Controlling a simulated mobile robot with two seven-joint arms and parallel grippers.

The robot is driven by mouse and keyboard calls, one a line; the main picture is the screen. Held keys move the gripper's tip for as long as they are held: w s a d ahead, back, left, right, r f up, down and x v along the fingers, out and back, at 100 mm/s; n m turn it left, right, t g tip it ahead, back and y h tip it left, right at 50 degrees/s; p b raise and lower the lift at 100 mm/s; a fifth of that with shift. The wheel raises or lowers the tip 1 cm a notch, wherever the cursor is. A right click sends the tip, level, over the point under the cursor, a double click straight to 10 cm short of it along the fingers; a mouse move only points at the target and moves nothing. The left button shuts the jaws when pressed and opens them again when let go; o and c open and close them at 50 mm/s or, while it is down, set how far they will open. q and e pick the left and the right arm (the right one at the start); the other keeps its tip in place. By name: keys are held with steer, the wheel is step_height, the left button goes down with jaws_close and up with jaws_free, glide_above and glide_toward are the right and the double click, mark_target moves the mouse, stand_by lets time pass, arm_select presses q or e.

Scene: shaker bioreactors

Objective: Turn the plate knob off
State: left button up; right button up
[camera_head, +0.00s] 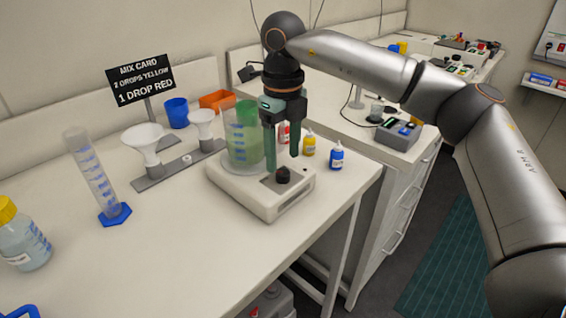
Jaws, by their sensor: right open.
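The white stirrer plate (240,192) stands near the right end of the bench. Its dark knob (283,175) is on the front right part of the plate. A beaker with green liquid (241,140) stands on the plate, behind and left of the knob. My right gripper (283,163) points down just above the knob, with its two green fingers apart and nothing seen between them. The fingertips are close to the knob; I cannot tell whether they touch it. My left gripper is not in view.
Yellow (309,145) and blue (337,154) dropper bottles stand behind and right of the plate; a red one (283,133) is partly hidden. A funnel rack (180,171), a measuring cylinder (95,175) and a yellow-capped bottle (24,238) stand left. The bench front is mostly clear.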

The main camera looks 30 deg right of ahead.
mark_target(283, 172)
step_height(283, 172, up, 9)
steer(key=shift+p, duration=0.4)
steer(key=shift+f, duration=0.1)
